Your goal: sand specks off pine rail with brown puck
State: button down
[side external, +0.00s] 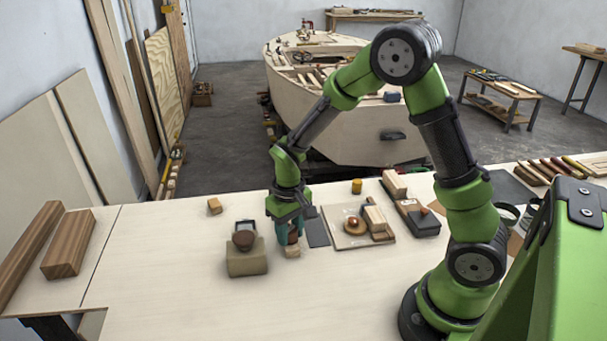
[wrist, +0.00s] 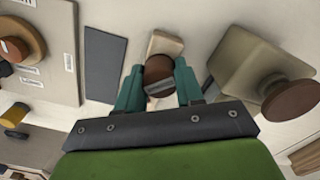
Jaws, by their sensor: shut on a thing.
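My gripper (side external: 291,229) points down over the plywood table, and its teal fingers are shut on a brown puck (side external: 293,237). In the wrist view the round brown puck (wrist: 158,68) sits between the two fingertips (wrist: 158,82), with a grey strip across it. A short pale wooden piece, seemingly the pine rail (wrist: 165,43), shows under and beyond the puck; its end also shows in the side view (side external: 292,252). The puck is over or on the rail; I cannot tell whether they touch. The gripper and puck hide part of the rail, and I can make out no specks.
A beige block (side external: 247,262) with a brown knob stands close to the left. A dark flat sheet (side external: 317,232) and a pale board (side external: 340,239) with a round knob and wood blocks lie to the right. The front middle of the table is clear.

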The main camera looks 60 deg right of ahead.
jog(key=shift+w+d, duration=4.55)
jog(key=shift+d, duration=0.05)
jog(key=shift+s+a, duration=5.2)
jog(key=shift+a, duration=0.05)
jog(key=shift+r, duration=4.15)
jog(key=shift+d, duration=0.1)
